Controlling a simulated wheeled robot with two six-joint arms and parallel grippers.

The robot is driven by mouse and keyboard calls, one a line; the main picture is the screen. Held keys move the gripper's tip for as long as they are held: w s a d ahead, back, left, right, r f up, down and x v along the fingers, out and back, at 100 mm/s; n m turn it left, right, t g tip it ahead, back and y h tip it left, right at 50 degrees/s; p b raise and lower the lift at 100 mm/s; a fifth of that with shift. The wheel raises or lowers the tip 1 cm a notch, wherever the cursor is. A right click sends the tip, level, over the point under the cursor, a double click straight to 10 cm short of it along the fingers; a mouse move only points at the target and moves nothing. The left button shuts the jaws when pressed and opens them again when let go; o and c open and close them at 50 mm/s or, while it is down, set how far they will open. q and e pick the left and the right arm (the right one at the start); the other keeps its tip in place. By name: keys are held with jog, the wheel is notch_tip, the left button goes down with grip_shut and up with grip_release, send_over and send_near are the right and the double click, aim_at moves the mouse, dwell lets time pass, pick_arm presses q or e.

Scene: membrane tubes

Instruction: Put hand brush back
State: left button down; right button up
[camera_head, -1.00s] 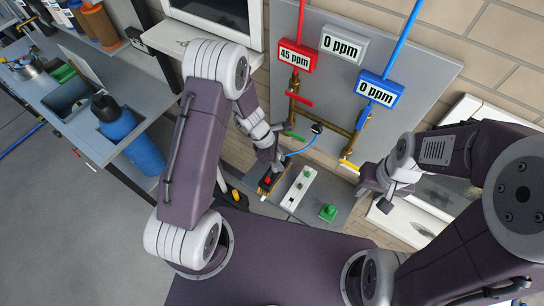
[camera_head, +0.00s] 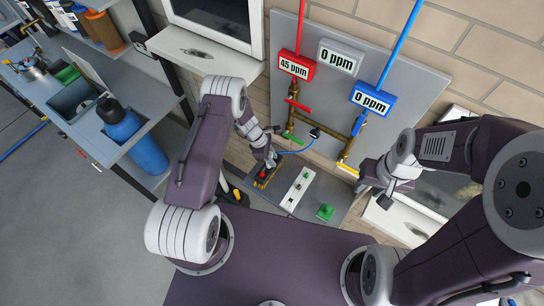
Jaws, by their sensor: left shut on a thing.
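My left gripper (camera_head: 270,160) reaches down to the grey bench beside the wall panel. It is shut on a small dark thing with yellow-orange edges and a red top, which I take to be the hand brush (camera_head: 262,178). The brush is at the left end of the bench, left of a white strip. It is small and partly hidden by the gripper, so I cannot tell whether it touches the bench. My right gripper (camera_head: 374,187) hangs at the right of the panel, apart from the brush; its jaw opening is unclear.
Pipes with red, green and yellow handles and a blue hose are close above. A shelf unit with a blue bottle (camera_head: 133,137) stands left. Open floor (camera_head: 60,220) lies lower left.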

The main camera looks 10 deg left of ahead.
pick_arm(q)
jog(key=c, duration=1.5)
grip_release()
jog(key=o, duration=0.4)
jog(key=shift+d, duration=0.1)
jog(key=shift+r, duration=0.1)
